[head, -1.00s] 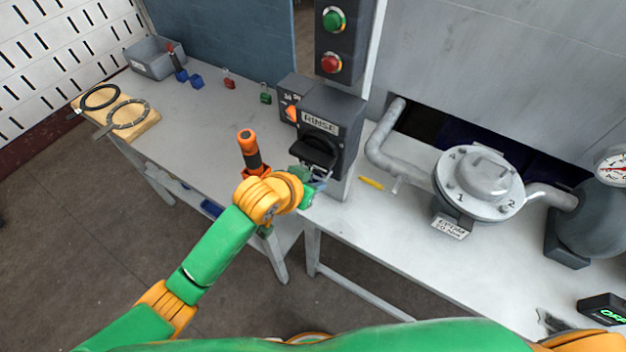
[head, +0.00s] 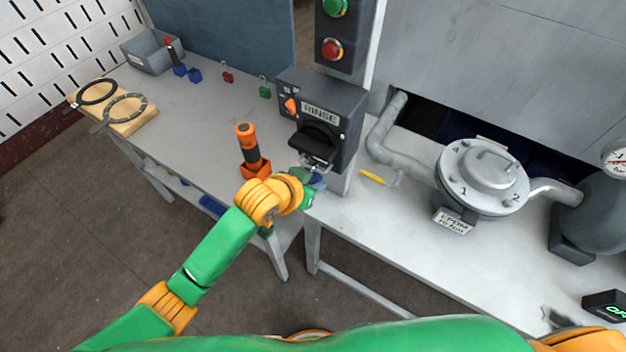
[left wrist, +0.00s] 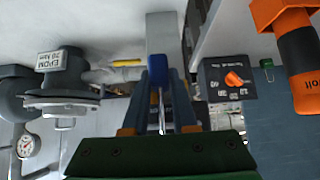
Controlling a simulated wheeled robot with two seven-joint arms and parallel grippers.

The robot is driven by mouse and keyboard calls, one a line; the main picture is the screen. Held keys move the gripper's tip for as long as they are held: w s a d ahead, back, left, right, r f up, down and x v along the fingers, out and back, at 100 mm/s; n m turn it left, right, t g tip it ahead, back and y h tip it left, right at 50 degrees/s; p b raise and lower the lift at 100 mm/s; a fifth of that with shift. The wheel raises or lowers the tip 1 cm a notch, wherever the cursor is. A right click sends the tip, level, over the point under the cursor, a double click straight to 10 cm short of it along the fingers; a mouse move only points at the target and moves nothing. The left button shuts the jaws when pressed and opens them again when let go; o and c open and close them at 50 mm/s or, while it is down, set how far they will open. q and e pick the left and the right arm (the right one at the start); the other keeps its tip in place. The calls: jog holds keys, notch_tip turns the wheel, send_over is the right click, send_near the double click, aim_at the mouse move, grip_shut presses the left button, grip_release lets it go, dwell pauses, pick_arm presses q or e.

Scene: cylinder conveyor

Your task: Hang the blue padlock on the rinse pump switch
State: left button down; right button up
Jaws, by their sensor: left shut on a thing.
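The rinse switch (head: 318,137) is a black rotary handle on the front of a dark box labelled RINSE, beside the post. My left gripper (head: 313,180) is just below this handle. It is shut on the blue padlock (head: 319,184), which is mostly hidden by the gripper. A metal shackle shows close under the handle; I cannot tell whether it passes through it. In the left wrist view, the blue padlock (left wrist: 154,98) shows between the dark fingers of my left gripper (left wrist: 166,95). My right gripper is not in view.
A timer with an orange knob (head: 292,106) adjoins the switch on the left. An orange-handled tool (head: 248,148) stands near my left wrist. Red (head: 228,77) and green (head: 265,91) padlocks are behind.

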pick_arm(q)
jog(key=c, duration=0.6)
grip_release()
jog(key=shift+s+r, duration=0.1)
